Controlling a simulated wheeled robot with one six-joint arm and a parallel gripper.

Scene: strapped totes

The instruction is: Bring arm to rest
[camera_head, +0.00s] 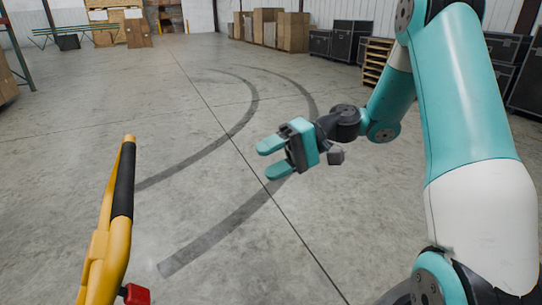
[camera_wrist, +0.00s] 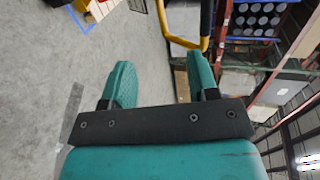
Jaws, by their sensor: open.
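My gripper (camera_head: 270,158) is at the end of my teal and white arm, held out over the bare concrete floor. Its two teal fingers point to the left in the head view and stand apart with nothing between them. In the wrist view, my gripper (camera_wrist: 160,82) also shows its two fingers spread and empty. The arm is bent, with its upper link rising at the right of the head view and the forearm coming down to the gripper. No strapped tote can be made out in the head view.
A yellow rail with a black grip (camera_head: 122,185) stands at the left. Cardboard boxes (camera_head: 292,32), black cases (camera_head: 350,40) and wooden pallets (camera_head: 376,62) stand at the back. Shelving (camera_wrist: 255,55) shows at the right of the wrist view. The middle floor (camera_head: 330,215) is clear.

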